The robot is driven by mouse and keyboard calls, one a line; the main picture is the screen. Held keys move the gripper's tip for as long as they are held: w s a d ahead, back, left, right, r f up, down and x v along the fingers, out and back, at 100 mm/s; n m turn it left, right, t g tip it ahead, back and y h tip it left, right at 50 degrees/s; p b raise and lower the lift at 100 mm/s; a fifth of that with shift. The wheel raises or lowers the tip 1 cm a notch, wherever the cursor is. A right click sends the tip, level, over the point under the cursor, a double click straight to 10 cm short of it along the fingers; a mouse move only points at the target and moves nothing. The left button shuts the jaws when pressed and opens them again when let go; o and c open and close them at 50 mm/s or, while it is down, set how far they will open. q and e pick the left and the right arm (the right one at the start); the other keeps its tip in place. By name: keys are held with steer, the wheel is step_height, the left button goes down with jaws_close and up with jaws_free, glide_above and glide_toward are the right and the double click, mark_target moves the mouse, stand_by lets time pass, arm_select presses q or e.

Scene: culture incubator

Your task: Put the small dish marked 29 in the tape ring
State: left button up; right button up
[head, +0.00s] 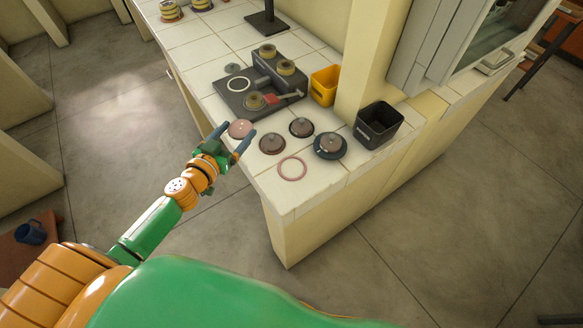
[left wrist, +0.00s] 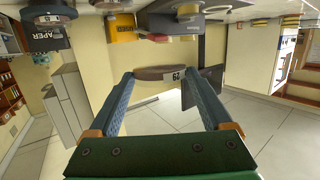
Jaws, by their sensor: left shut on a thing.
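The small dish (left wrist: 152,73) has a white label reading 29 in the left wrist view, which shows the scene upside down. My left gripper (head: 231,137) is shut on this dish, which sits between its fingertips at the counter's left edge. In the head view the dish (head: 240,128) looks pinkish brown and round. A thin pink ring (head: 281,171), which looks like the tape ring, lies flat and empty on the front tiles, right of and nearer than the gripper. My right gripper is not in view.
Several other dark dishes stand near the ring: one (head: 271,144), another (head: 301,127) and one on a dark round base (head: 330,146). A black bin (head: 378,124) and yellow bin (head: 325,86) stand behind. A dark board (head: 232,101) carries a white circle and round items.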

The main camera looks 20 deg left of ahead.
arm_select(q)
steer(key=d+f, duration=0.4)
steer(key=d, duration=0.4)
steer(key=b, duration=0.6)
glide_above(289, 175)
steer(key=f, duration=0.5)
steer(key=shift+a+f, duration=0.2)
steer(key=shift+a, duration=0.1)
steer(key=f+b, duration=0.3)
steer(key=shift+d+f, duration=0.3)
steer(key=shift+f, duration=0.05)
steer(key=shift+r+p, duration=0.3)
steer(key=shift+f+b, duration=0.35)
steer(key=shift+b, duration=0.1)
steer(key=o, duration=1.2)
steer(key=shift+r, duration=0.1)
